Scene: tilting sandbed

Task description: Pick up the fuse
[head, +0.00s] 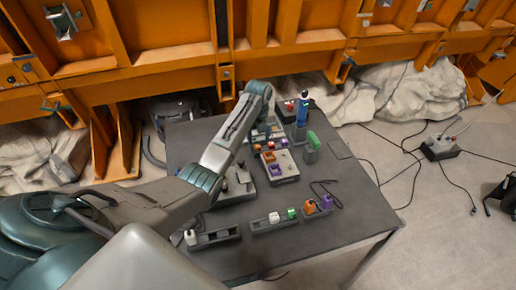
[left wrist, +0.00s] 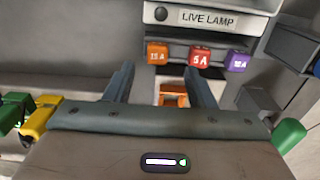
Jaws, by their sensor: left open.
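Three fuses sit in a row in a rack under a panel marked LIVE LAMP: an orange 15 A fuse (left wrist: 157,54), a red 5 A fuse (left wrist: 200,57) and a purple fuse (left wrist: 237,62) whose label is hard to read. My left gripper (left wrist: 159,72) is open, its fingers pointing toward the rack; nothing is visibly held. The orange fuse shows between the fingertips and the red one just beyond the right fingertip. An orange socket-like frame (left wrist: 172,96) lies lower between the fingers. In the head view the arm reaches over the table to this panel. My right gripper is out of view.
The dark table (head: 345,215) carries a grey block with orange and purple frames (head: 285,178), a blue upright device (head: 301,110), a green piece (head: 313,140) and a front rack (head: 272,223) with coloured pieces. A black cable lies at right. The table's right front is clear.

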